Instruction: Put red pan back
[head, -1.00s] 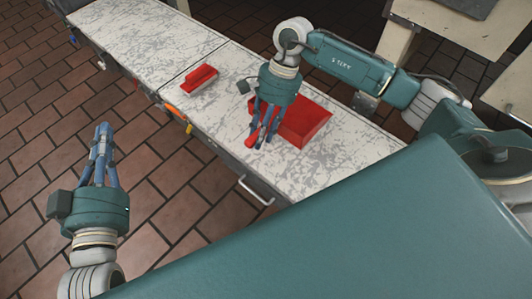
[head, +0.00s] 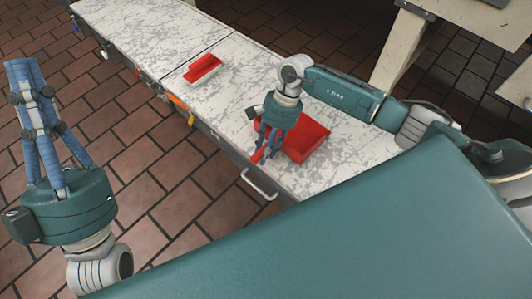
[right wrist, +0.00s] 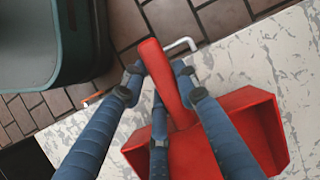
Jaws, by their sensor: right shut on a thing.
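The red pan (head: 306,141), shaped like a dustpan with a short handle, is over the marbled counter (head: 330,172) at its near front edge. My right gripper (head: 264,152) is shut on its handle. In the right wrist view the fingers close around the red handle (right wrist: 163,72), and the pan's scoop (right wrist: 253,122) opens to the right behind them. I cannot tell whether the pan touches the counter. My left gripper (head: 24,72) is over the floor at the left with nothing visible in it. Its fingers lie close together, and I cannot tell whether it is fully shut.
A red brush with pale bristles (head: 203,68) lies on the counter left of the pan. A metal handle (head: 258,187) sticks out from the counter front, and coloured items hang along that front edge. The counter is clear around the brush. Cream furniture (head: 420,45) stands behind.

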